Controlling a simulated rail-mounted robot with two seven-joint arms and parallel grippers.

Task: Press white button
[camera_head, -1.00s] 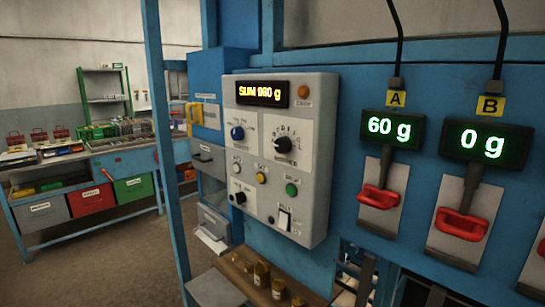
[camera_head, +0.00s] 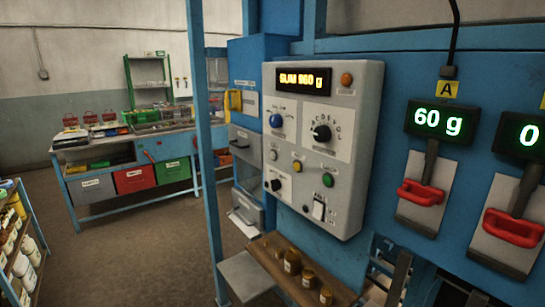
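The white button (camera_head: 273,155) is a small round button at the left of the grey control panel (camera_head: 352,150). A yellow button (camera_head: 297,166) and a green button (camera_head: 328,180) sit to its right on the same panel. The panel's display (camera_head: 304,78) shows orange text that seems to read "SUM 980 g" or similar. A blue knob (camera_head: 276,120) and black knobs (camera_head: 321,133) are also on the panel. Neither of my grippers shows in the head view.
Scale display A (camera_head: 440,121) reads 60 g above a red handle (camera_head: 421,193). A blue post (camera_head: 204,150) stands left of the panel. Several small jars (camera_head: 292,261) stand on a wooden shelf below it. A bottle rack (camera_head: 27,250) is at the left. Open floor lies between.

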